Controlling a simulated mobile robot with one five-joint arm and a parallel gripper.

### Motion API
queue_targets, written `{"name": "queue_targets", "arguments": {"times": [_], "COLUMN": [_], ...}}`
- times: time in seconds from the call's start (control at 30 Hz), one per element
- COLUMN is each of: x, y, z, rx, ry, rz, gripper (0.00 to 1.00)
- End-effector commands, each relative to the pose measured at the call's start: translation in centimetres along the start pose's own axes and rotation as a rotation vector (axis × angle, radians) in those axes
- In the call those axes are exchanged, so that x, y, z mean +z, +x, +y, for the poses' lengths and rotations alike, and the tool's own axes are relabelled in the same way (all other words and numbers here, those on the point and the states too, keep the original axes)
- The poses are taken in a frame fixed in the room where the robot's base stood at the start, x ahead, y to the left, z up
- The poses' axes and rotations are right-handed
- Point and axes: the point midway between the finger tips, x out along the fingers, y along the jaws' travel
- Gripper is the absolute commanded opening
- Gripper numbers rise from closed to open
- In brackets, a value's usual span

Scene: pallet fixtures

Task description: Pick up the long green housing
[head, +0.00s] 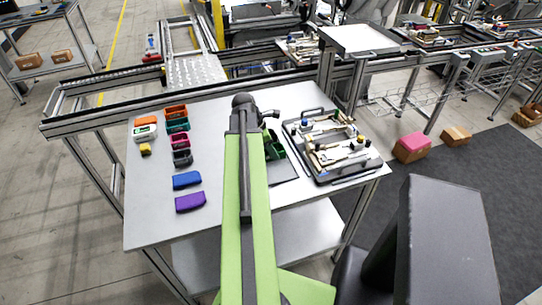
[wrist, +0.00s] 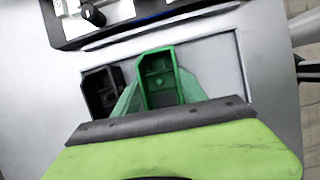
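The green housing (wrist: 157,68) is in the middle of the wrist view, an open-topped block with inner ribs. It lies on a grey plate on the table. In the head view a green housing (head: 275,149) shows just right of my arm, partly hidden. My gripper (wrist: 158,88) reaches over the near end of the housing in the wrist view, with pale green finger-like shapes on both sides of it. I cannot tell whether they touch it or are closed on it. A black housing (wrist: 103,88) lies close to its left.
A fixture tray (head: 330,148) with clamps stands to the right on the table (head: 150,215). Left of my arm are orange, teal, red and black housings, a blue block (head: 186,180) and a purple block (head: 190,202). The table's front left is clear.

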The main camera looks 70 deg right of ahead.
Motion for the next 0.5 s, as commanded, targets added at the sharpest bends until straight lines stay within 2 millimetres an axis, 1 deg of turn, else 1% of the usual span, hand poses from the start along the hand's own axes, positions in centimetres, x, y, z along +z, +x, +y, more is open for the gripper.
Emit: {"name": "queue_targets", "arguments": {"times": [0.03,0.23,0.27,0.5], "x": [0.01,0.02,0.02,0.10], "y": [0.00,0.01,0.01,-0.13], "z": [0.00,-0.01,-0.01,-0.02], "rx": [0.000,0.000,0.000,0.000], "ry": [0.000,0.001,0.001,0.001], "rz": [0.000,0.000,0.000,0.000], "gripper": [0.31,0.05,0.04,0.03]}}
